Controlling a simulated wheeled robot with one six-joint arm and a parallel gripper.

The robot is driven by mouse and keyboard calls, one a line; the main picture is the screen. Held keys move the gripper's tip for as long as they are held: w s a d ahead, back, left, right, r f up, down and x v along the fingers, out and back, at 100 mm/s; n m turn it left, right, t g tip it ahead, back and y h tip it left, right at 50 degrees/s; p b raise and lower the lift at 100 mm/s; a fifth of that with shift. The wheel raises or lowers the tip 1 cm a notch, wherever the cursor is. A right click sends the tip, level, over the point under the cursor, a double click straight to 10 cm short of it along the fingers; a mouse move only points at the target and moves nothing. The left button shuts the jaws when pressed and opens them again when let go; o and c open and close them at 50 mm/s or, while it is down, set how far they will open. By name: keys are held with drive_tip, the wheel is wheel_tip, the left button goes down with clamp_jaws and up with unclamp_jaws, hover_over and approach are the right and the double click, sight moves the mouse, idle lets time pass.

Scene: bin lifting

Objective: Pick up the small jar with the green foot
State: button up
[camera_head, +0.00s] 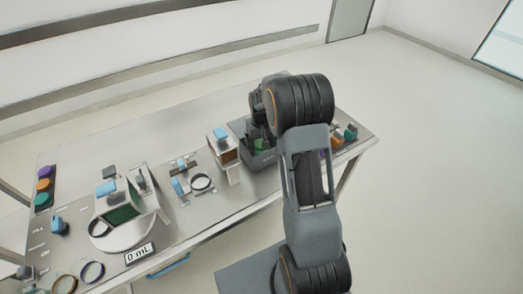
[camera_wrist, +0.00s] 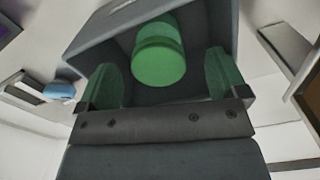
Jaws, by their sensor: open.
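In the wrist view a round green piece (camera_wrist: 158,58), seemingly the jar's green foot, shows inside a dark grey bin (camera_wrist: 90,40). The rest of the jar cannot be made out. My gripper (camera_wrist: 160,72) is open, with green pads on both fingers, one to the left and one to the right of the green piece. Gaps show on both sides, so the fingers look apart from it. In the head view the grey bin (camera_head: 262,161) stands on the table with a bit of green (camera_head: 260,144) in it. My arm hides part of the bin and my gripper there.
The bin's walls rise close around my fingers. A small wooden-fronted stand with a blue top (camera_head: 222,140) is just left of the bin. A scale (camera_head: 125,220) and several coloured parts lie further left on the table (camera_head: 110,145). Small coloured pieces (camera_head: 345,135) lie at the right end.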

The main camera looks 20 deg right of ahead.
drive_tip(key=shift+w+d+f+p, duration=0.15)
drive_tip(key=shift+f+p, duration=0.35)
drive_tip(key=shift+f, duration=1.6)
drive_tip(key=shift+c, duration=0.3)
drive_tip(key=c, duration=1)
drive_tip(key=shift+r, duration=0.1)
